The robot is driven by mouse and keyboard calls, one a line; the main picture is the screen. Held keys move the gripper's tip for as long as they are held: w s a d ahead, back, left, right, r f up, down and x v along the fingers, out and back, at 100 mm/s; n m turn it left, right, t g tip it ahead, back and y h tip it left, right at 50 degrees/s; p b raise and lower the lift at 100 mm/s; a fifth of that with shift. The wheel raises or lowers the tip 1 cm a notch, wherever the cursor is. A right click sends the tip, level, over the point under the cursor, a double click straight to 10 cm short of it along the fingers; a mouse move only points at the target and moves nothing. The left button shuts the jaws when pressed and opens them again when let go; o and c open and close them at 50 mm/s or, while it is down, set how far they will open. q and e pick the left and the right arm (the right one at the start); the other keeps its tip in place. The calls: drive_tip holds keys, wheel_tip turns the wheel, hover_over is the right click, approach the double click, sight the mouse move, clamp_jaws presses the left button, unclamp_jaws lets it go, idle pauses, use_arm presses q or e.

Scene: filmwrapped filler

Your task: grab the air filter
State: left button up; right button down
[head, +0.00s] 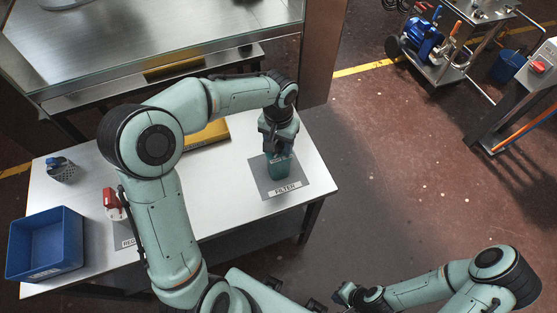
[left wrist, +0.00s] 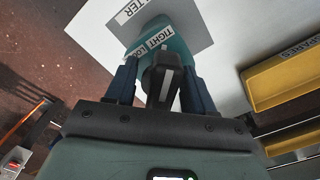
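The air filter (head: 279,168) is a teal block standing on a grey mat (head: 262,184) labelled FILTER, near the right end of the white table. In the left wrist view the filter (left wrist: 176,44) bears a white label reading TIGHT and a partly hidden second word. My left gripper (head: 278,145) reaches down over the filter from above. In the left wrist view its two dark fingers (left wrist: 160,78) stand on either side of a black part with a pale stripe. Whether they press on it cannot be told. My right gripper (head: 346,297) is low in the head view, away from the table.
A blue bin (head: 45,244), a small dark mesh holder (head: 62,170) and a red item (head: 112,203) are on the table's left. A yellow tray (head: 207,134) lies behind my left arm; its edge shows in the wrist view (left wrist: 284,76). A metal machine stands behind.

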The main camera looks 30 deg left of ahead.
use_arm(q)
clamp_jaws()
drive_tip(key=shift+w+r, duration=0.1)
idle(1.2)
